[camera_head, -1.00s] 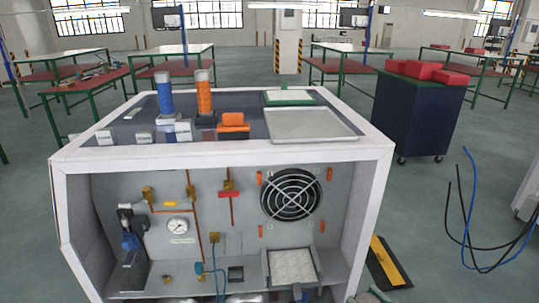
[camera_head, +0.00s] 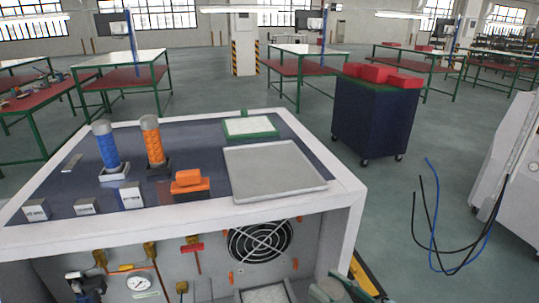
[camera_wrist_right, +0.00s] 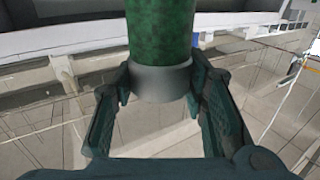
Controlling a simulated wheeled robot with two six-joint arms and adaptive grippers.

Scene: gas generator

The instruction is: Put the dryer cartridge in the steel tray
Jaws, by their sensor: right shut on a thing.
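The steel tray (camera_head: 272,172) is a shallow, empty grey tray on the right part of the dark top of the white generator housing. A green cylinder with a grey end collar, apparently the dryer cartridge (camera_wrist_right: 160,32), fills the upper middle of the right wrist view. My right gripper (camera_wrist_right: 160,88) is shut on its grey collar, one dark finger on each side. In the head view, only a small part of the right gripper and its load shows at the bottom edge (camera_head: 338,291), below and in front of the tray. My left gripper is not in view.
Blue (camera_head: 107,147) and orange (camera_head: 152,142) cartridges stand upright in holders left of the tray. An orange block (camera_head: 190,184) sits close to its left side, and a green-framed pad (camera_head: 250,127) lies behind it. The white housing edge (camera_head: 345,205) borders the top.

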